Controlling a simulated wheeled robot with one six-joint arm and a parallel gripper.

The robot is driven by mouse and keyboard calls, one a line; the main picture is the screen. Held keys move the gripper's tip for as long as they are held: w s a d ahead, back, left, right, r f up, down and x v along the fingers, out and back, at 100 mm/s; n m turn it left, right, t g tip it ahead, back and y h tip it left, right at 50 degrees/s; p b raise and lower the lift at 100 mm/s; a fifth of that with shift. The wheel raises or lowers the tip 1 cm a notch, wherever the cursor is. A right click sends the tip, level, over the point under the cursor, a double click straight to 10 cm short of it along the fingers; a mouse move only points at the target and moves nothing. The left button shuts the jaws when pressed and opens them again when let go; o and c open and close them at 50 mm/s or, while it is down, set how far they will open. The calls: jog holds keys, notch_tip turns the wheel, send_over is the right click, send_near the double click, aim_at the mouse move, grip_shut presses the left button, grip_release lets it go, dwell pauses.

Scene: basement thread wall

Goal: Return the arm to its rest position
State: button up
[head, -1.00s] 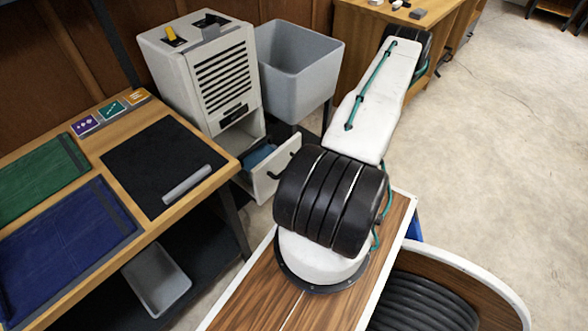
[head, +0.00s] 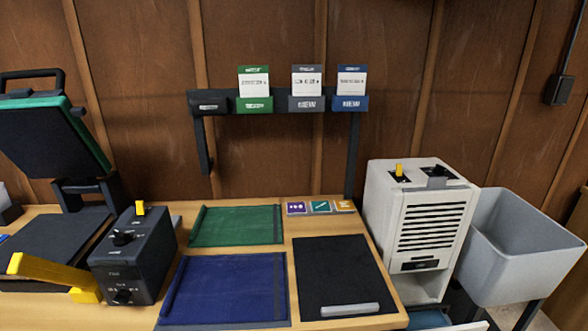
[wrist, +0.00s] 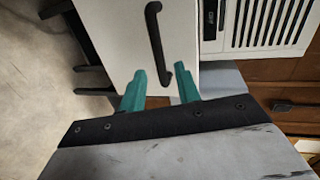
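My arm is not visible in the head view. In the wrist view my gripper (wrist: 160,72) has its two teal fingers apart with nothing between them. Beyond the fingertips is a white drawer front (wrist: 120,35) with a black bar handle (wrist: 155,45). The fingers point toward this panel, and the right fingertip looks near the handle's end; I cannot tell whether they touch. A louvred vent (wrist: 268,22) on the white machine shows at the upper right.
In the head view the white machine (head: 432,215) stands right of the wooden workbench (head: 345,225), with a grey bin (head: 520,260) beside it. The bench holds green (head: 237,226), blue (head: 225,290) and black mats (head: 345,270), and a dark control box (head: 135,255) with a yellow lever.

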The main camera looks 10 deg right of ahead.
jog(key=w+d+r+n+g, duration=0.7)
jog(key=w+d+r+n, duration=0.1)
jog(key=w+r, duration=0.2)
jog(key=w+a+r+n+g+h, duration=0.1)
jog(key=w+a+r+n+g, duration=0.15)
jog(key=r, duration=0.75)
jog(key=w+a+r+n+g+h, duration=0.15)
jog(key=w+a+r, duration=0.25)
jog(key=r, duration=0.5)
jog(key=s+a+r+n+g+y, duration=0.1)
jog(key=s+a+r+n+y, duration=0.3)
jog(key=a+r, duration=1.1)
jog(key=s+a+r+n+g, duration=0.1)
jog(key=s+a+r, duration=0.1)
jog(key=s+a, duration=0.5)
jog(key=s+a+r+n, duration=0.2)
jog(key=s+a+r, duration=0.1)
jog(key=s+a, duration=0.4)
jog(key=shift+s+a+g+y, duration=0.35)
jog(key=shift+s+a+g, duration=0.05)
jog(key=shift+a, duration=0.6)
